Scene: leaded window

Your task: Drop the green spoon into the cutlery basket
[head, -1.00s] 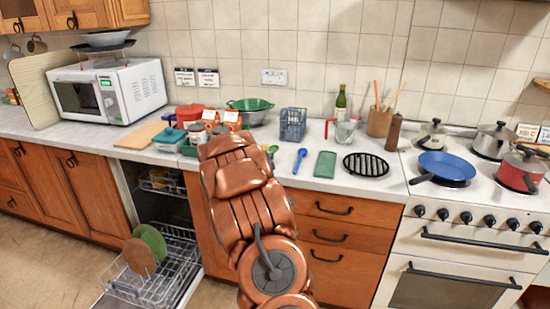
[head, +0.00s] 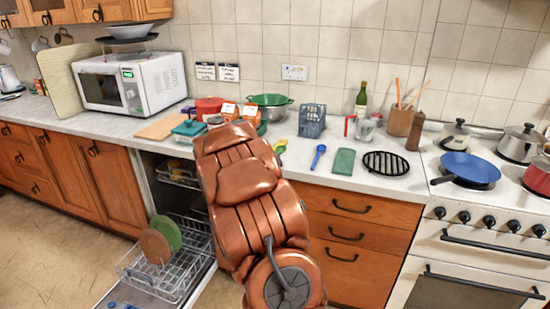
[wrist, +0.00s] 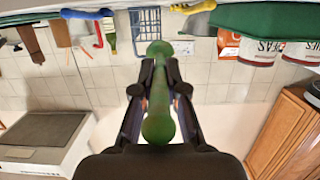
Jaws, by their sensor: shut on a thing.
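The green spoon (wrist: 158,95) is gripped between the two fingers of my gripper (wrist: 158,88) in the wrist view. In the head view my copper-coloured arm hides the gripper and most or all of the spoon. The cutlery basket (head: 312,121), a blue-grey lattice box, stands on the counter toward the wall, to the right of my arm. It also shows in the wrist view (wrist: 146,20), upside down and beyond the spoon. The spoon overlaps its lower edge there, but I cannot tell the distance between them.
A blue spoon (head: 318,156), a green flat block (head: 344,161) and a black grate (head: 386,163) lie right of my arm. A yellow utensil (wrist: 193,6) lies near the basket. Behind are a green colander (head: 270,112) and a bottle (head: 361,97). The dishwasher rack (head: 175,265) is pulled out.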

